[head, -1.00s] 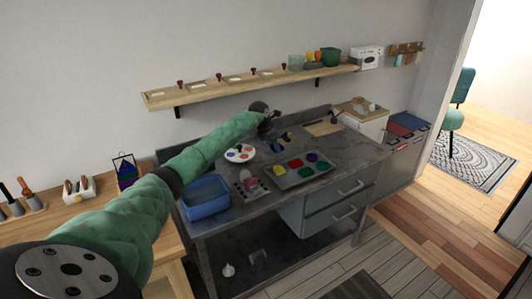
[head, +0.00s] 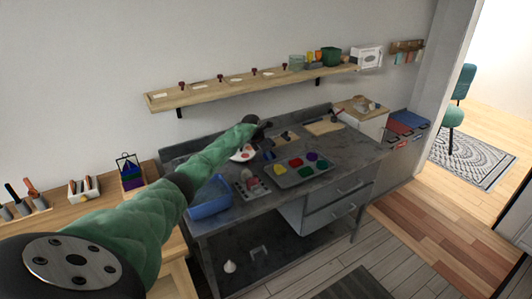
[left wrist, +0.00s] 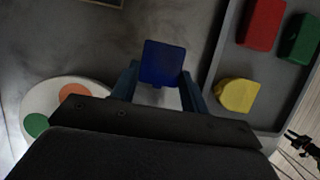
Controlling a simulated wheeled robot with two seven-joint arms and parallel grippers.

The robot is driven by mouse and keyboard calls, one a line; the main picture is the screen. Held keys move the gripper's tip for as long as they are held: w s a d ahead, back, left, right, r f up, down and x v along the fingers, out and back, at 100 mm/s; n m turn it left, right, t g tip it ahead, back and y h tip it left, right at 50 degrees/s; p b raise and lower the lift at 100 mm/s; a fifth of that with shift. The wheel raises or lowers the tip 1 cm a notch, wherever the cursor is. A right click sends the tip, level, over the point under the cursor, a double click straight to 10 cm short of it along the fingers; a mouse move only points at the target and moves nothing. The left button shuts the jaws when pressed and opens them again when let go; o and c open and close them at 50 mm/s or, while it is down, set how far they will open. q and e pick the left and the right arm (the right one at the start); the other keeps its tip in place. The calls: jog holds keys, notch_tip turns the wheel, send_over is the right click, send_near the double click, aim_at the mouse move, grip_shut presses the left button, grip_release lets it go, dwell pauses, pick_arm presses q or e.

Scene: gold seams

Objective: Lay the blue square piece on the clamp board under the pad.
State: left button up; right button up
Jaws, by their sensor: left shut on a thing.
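The blue square piece (left wrist: 163,62) is between the fingertips of my left gripper (left wrist: 158,84) in the left wrist view, and the gripper is shut on it. In the head view, my left gripper (head: 268,154) hangs over the workbench, between the white round plate (head: 243,154) and the paint-coloured tray (head: 300,171). The piece is too small to make out there. A light board (head: 324,127) with a red-tipped upright part lies at the back right of the bench. It looks like the clamp board, but its pad cannot be made out.
The tray holds red, green and yellow pieces (left wrist: 237,95). A blue bin (head: 210,197) stands at the bench's left front. Another small board (head: 287,139) with dark parts lies behind the tray. A wall shelf (head: 250,86) runs above the bench. Bare bench top shows right of the tray.

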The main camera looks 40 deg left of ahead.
pick_arm(q)
jog(key=shift+f, duration=0.1)
dwell(0.3)
jog(key=o, duration=0.8)
jog(key=shift+c, duration=0.2)
jog(key=shift+o, duration=1.4)
